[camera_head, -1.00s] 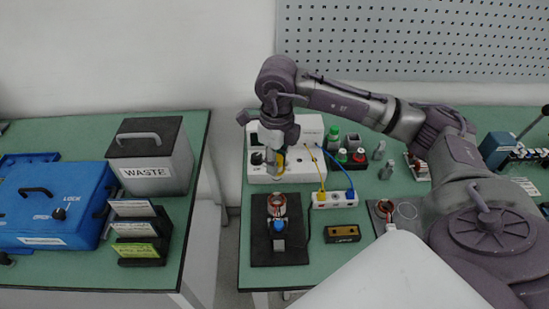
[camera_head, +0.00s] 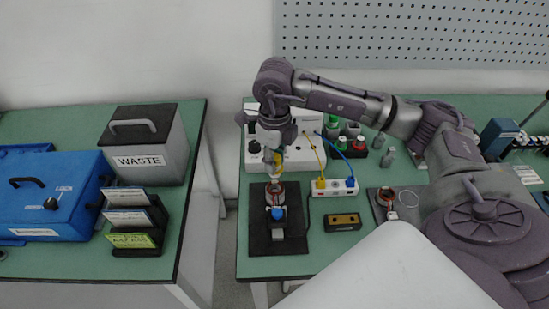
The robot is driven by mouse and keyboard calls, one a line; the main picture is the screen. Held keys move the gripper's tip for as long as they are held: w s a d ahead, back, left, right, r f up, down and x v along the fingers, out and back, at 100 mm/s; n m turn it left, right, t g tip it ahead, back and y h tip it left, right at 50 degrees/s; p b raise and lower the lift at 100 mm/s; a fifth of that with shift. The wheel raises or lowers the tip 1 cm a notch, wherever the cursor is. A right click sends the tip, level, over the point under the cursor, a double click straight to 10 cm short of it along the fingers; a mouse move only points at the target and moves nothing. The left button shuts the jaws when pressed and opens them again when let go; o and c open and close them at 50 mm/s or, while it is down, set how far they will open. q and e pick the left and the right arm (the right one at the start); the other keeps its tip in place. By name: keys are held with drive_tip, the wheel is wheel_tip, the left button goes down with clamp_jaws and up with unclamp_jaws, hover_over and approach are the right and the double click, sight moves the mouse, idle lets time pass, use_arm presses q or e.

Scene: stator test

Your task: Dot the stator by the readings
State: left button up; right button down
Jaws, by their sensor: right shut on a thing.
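A copper-coloured stator ring (camera_head: 276,188) stands on a black plate (camera_head: 259,238) on the right-hand green bench. A part with a blue knob (camera_head: 277,214) sits in front of it on the same plate. My right gripper (camera_head: 274,165) points down just above and behind the ring. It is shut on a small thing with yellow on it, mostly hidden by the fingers. I cannot tell whether that thing touches the ring. Behind stands a white device (camera_head: 307,155), with yellow and blue leads running to a white terminal block (camera_head: 334,188). My left gripper is out of view.
Bottles with green (camera_head: 334,122) and red (camera_head: 358,142) caps stand behind the block. A second copper ring (camera_head: 386,196) and a brown box (camera_head: 343,221) lie to the right. On the left bench are a waste bin (camera_head: 160,160), card rack (camera_head: 160,210) and blue case (camera_head: 70,220).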

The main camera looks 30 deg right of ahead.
idle(0.5)
drive_tip(key=shift+f+b, duration=0.7)
drive_tip(key=shift+b, duration=0.1)
idle(0.4)
drive_tip(key=shift+r, duration=0.15)
drive_tip(key=shift+r+p, duration=0.55)
drive_tip(key=shift+r, duration=0.05)
drive_tip(key=shift+r+p, duration=1.3)
drive_tip(key=shift+r, duration=1)
